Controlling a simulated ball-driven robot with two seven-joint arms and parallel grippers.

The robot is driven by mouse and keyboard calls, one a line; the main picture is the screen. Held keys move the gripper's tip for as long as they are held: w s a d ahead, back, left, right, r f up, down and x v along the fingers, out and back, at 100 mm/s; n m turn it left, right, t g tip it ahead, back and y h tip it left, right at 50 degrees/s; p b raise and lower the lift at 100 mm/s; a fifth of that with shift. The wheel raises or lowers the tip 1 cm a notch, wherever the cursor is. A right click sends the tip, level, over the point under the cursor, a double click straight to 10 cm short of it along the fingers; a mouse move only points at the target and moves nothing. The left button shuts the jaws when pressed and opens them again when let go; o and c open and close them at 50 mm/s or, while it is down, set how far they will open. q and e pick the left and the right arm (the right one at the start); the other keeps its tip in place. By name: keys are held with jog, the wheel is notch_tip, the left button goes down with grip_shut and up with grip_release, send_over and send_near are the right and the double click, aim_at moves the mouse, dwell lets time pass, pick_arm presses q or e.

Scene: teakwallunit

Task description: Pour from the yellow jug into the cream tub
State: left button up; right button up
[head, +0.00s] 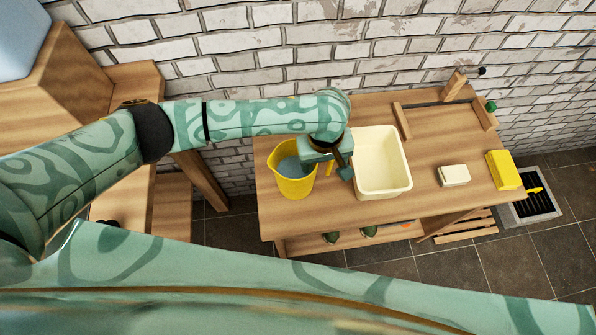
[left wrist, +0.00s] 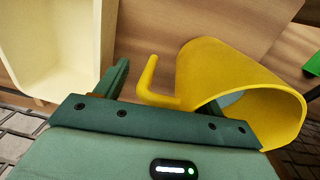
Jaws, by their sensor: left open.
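The yellow jug (head: 291,187) stands upright on the wooden bench, with grey-blue contents visible inside. The cream tub (head: 384,194) stands just right of it and looks empty. My left gripper (head: 330,168) is open between the jug and the tub, at the jug's handle side. In the left wrist view the jug (left wrist: 222,70) is at the right and the tub (left wrist: 50,45) at the upper left. The jug's handle (left wrist: 150,78) shows between the fingers of the left gripper (left wrist: 163,92); contact cannot be told. One finger is partly hidden near the jug. My right gripper is not in view.
The bench top (head: 425,197) also carries a cream block (head: 453,175), a yellow block (head: 503,170) and a wooden rack (head: 402,120) at the back. A brick wall stands behind. Bare bench top lies around the cream block. Dark green things lie on the lower shelf.

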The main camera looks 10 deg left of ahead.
pick_arm(q)
jog(key=shift+r, duration=0.15)
jog(key=c, duration=1.5)
jog(key=shift+o, duration=0.2)
jog(key=shift+r, duration=0.1)
